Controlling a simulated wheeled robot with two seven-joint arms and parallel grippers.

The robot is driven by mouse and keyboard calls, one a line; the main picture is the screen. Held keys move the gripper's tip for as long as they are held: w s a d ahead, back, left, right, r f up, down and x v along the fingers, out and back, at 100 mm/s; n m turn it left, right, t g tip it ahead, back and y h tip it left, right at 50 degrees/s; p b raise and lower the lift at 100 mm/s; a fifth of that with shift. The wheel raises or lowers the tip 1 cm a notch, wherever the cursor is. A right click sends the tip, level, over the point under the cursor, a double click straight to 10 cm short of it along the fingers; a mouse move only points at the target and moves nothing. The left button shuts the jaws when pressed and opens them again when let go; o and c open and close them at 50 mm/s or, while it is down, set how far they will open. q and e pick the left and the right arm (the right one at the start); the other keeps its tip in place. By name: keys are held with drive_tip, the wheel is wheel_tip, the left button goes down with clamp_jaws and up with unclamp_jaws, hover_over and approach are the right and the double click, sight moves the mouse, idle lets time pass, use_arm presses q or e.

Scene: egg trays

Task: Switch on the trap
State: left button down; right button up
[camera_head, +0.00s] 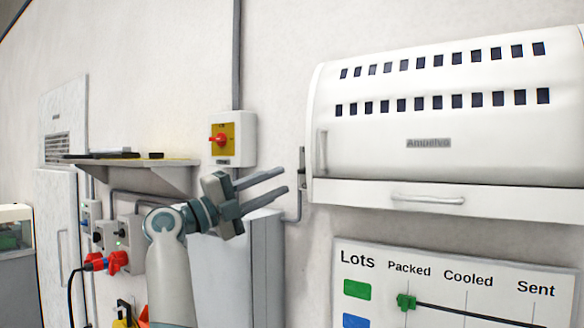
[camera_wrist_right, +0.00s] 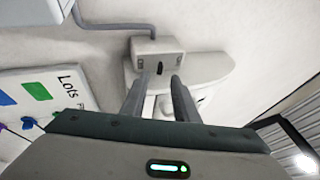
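The trap is probably the large white wall unit (camera_head: 480,125) marked "Ampelvo", with rows of dark slots, at the right in the head view. A grey conduit in the wrist view runs to a small pale switch box (camera_wrist_right: 172,45) with a dark toggle or slot (camera_wrist_right: 159,68). My left gripper is out of view.
A shelf (camera_head: 150,176), small control boxes (camera_head: 128,238) and red plugs (camera_head: 105,263) are at the left. A "Lots" board (camera_head: 455,270) hangs at the lower right.

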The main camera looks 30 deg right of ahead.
sight(300, 173)
drive_tip(key=p+x, duration=0.1)
drive_tip(key=x, duration=0.4)
drive_tip(key=shift+d+p, duration=0.1)
drive_tip(key=shift+p, duration=0.3)
clamp_jaws()
